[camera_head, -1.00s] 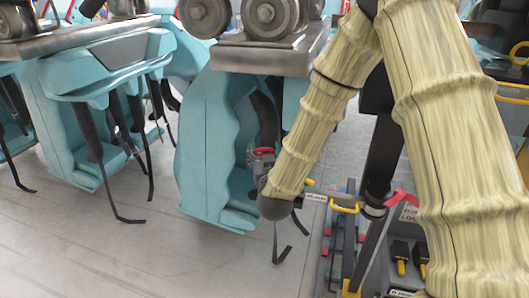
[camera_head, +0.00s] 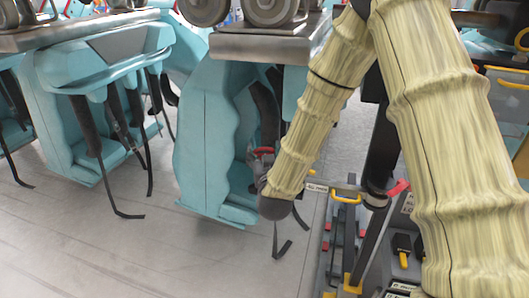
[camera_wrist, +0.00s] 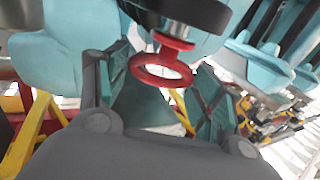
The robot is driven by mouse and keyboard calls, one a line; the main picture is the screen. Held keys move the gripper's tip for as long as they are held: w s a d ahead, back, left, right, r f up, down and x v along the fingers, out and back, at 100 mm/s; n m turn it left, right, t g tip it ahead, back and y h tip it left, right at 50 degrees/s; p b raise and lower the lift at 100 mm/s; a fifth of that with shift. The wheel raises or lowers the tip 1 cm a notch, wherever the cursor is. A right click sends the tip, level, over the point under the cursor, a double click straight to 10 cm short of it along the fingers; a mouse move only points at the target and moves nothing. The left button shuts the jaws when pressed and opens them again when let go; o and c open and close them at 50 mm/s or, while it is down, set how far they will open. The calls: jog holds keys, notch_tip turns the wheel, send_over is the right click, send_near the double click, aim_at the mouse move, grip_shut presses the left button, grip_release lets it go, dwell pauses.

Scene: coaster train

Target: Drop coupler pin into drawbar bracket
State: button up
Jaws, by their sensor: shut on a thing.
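The coupler pin shows in the wrist view as a red ring (camera_wrist: 136,69) with a short stem and red collar. Its upper end meets a dark round part (camera_wrist: 185,14); I cannot tell whether that belongs to the pin. My gripper (camera_wrist: 163,73) has a finger on each side of the ring and is shut on the pin. In the head view my gripper (camera_head: 262,160) is small and partly hidden by my wrist, with a bit of red at it, in front of the teal train seat (camera_head: 205,150). I cannot make out the drawbar bracket.
A metal plate (camera_head: 260,46) with wheels stands above the seat. Another teal seat unit (camera_head: 100,60) with hanging dark straps is at the left. A rack with yellow handles (camera_head: 346,198) and tools stands close at the right. The grey floor (camera_head: 130,255) at lower left is clear.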

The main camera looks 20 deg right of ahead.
jog(key=o, duration=1.5)
jog(key=shift+s, duration=0.15)
jog(key=s, duration=0.3)
jog(key=s+a, duration=0.1)
jog(key=s, duration=0.3)
jog(key=s+a, duration=0.1)
jog(key=s, duration=0.3)
jog(key=shift+s+a, duration=0.15)
jog(key=shift+s, duration=0.1)
